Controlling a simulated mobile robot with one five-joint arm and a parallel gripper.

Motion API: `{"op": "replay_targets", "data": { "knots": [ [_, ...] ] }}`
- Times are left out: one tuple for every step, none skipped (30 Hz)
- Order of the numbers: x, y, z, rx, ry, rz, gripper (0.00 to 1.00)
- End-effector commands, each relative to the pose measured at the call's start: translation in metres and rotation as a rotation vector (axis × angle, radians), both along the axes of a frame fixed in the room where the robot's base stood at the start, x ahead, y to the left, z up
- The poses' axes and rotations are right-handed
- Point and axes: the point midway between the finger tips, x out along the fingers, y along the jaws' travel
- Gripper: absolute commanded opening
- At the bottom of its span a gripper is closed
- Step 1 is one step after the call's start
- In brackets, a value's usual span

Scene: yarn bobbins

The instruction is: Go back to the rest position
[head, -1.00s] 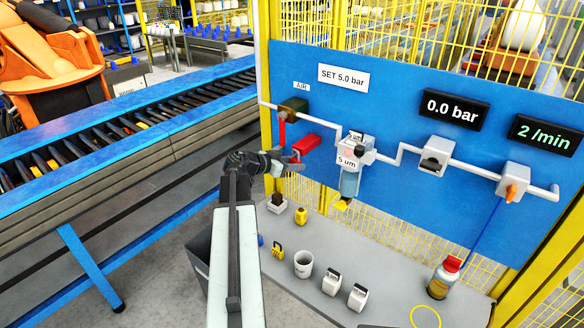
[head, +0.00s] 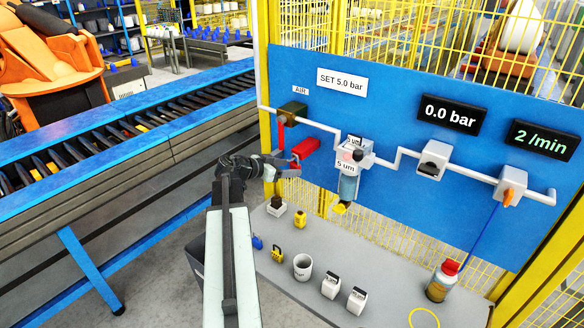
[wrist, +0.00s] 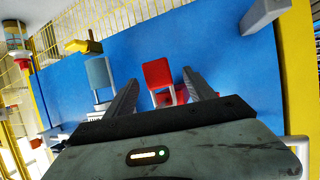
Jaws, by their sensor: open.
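My gripper (head: 288,166) is open at the end of my extended arm, just left of and below the red valve handle (head: 306,148) on the blue panel. In the wrist view the two fingers of my gripper (wrist: 160,96) are spread apart. The red handle (wrist: 158,74) shows between and beyond them, and nothing is visibly held. From these views I cannot tell whether a finger touches the handle. The filter unit (head: 348,185) is to the right of my gripper; its bowl also shows in the wrist view (wrist: 98,73).
A grey bench (head: 385,290) below carries a white cup (head: 303,267), padlocks, white blocks and a red-capped bottle (head: 442,280). A blue roller conveyor (head: 130,140) runs along the left. Yellow fencing (head: 420,30) stands behind the panel.

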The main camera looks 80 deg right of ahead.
Motion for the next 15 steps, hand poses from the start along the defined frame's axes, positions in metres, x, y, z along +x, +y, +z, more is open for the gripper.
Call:
{"op": "replay_targets", "data": {
  "knots": [
    [0.007, 0.009, 0.009, 0.0, 0.0, 0.003, 0.63],
    [0.012, 0.013, 0.011, 0.0, 0.0, 0.003, 0.63],
    [0.017, 0.018, 0.014, 0.0, 0.0, 0.002, 0.63],
    [0.02, 0.021, 0.016, 0.0, 0.0, 0.002, 0.63],
    [0.023, 0.024, 0.017, 0.0, 0.0, 0.003, 0.63],
    [0.027, 0.028, 0.019, 0.0, 0.0, 0.002, 0.63],
    [0.029, 0.03, 0.02, 0.0, 0.0, 0.001, 0.63],
    [0.031, 0.031, 0.02, 0.0, 0.0, 0.001, 0.63],
    [0.032, 0.033, 0.021, 0.0, 0.0, 0.0, 0.63],
    [0.033, 0.034, 0.021, 0.0, 0.0, 0.0, 0.63],
    [0.034, 0.034, 0.021, -0.001, -0.001, 0.0, 0.63],
    [0.034, 0.034, 0.02, -0.001, -0.001, 0.0, 0.63],
    [0.034, 0.034, 0.02, -0.001, -0.001, 0.0, 0.63],
    [0.034, 0.034, 0.02, -0.001, -0.001, 0.0, 0.63],
    [0.034, 0.034, 0.02, -0.001, -0.001, 0.0, 0.63]
  ]
}}
